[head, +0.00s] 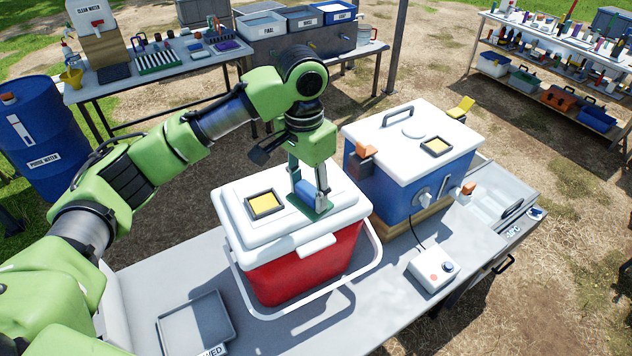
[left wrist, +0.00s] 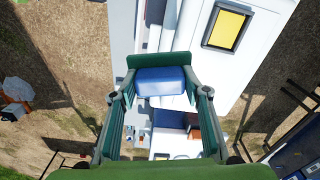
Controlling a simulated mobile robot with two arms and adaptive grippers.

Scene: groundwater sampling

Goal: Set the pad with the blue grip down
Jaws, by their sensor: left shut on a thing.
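My left gripper (head: 307,187) is shut on the blue grip (head: 303,188) of a green pad (head: 318,208). The pad is over the right part of the white lid (head: 240,200) of a red cooler (head: 300,267). It is on the lid or very close above it; I cannot tell which. In the left wrist view the blue grip (left wrist: 161,82) sits between the two fingers, with the green pad (left wrist: 150,60) behind it. My right gripper is not in view.
A yellow square in a dark frame (head: 265,204) is on the lid, left of the pad. A blue cooler (head: 400,185) with a white lid stands to the right. A grey tray (head: 195,318) lies front left; a small white box (head: 433,268) lies front right.

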